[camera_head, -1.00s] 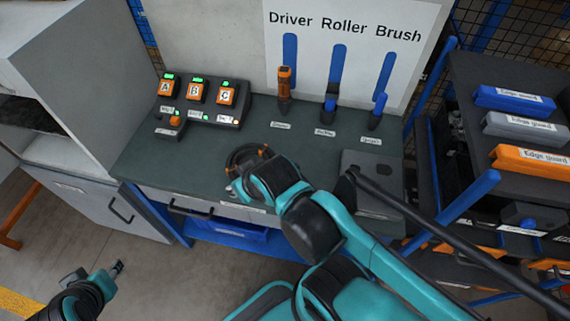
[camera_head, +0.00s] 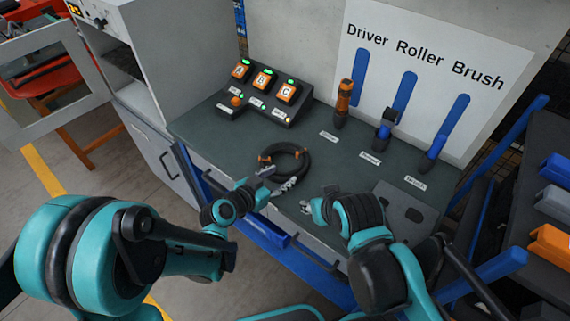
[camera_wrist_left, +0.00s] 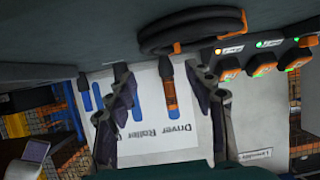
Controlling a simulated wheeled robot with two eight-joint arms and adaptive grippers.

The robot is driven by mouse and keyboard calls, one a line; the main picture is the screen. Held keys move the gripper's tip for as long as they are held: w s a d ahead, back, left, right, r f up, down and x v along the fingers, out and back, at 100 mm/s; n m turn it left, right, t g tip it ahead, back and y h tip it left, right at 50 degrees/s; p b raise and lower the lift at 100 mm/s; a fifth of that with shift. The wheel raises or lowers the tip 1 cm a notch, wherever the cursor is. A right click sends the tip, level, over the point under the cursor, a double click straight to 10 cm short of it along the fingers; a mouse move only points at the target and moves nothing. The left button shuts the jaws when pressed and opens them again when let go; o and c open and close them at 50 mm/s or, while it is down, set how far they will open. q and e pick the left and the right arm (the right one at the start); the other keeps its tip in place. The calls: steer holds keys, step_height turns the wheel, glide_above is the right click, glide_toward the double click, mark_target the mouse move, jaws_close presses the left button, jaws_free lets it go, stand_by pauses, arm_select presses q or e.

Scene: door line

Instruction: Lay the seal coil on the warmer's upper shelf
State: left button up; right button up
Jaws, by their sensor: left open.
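The seal coil (camera_head: 283,163), a black ring with orange clips, lies on the dark green bench top. It also shows upside down at the top of the left wrist view (camera_wrist_left: 192,32). My left gripper (camera_head: 278,183) is open and empty at the coil's near side; I cannot tell whether it touches. Its two fingers stand apart in the left wrist view (camera_wrist_left: 157,75). My right gripper (camera_head: 314,207) is right of the coil and apart from it; its jaws are unclear. The pale cabinet at the left (camera_head: 165,50), apparently the warmer, has its door (camera_head: 62,88) open; its shelves are mostly hidden.
A control box (camera_head: 262,92) with A, B and C units stands behind the coil. A driver (camera_head: 342,103), a roller (camera_head: 384,132) and a brush (camera_head: 432,153) stand at the right. A grey plate (camera_head: 400,208) lies near the right arm. Bench space around the coil is clear.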

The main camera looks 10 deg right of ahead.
mark_target(299, 170)
arm_select(q)
steer(key=shift+d+f, duration=0.65)
steer(key=shift+d, duration=0.1)
steer(key=b+x, duration=0.2)
steer(key=x, duration=0.5)
steer(key=shift+d+f+b, duration=0.15)
steer(key=shift+d+b, duration=0.15)
steer(key=shift+b, duration=0.05)
steer(key=shift+h, duration=0.3)
jaws_close()
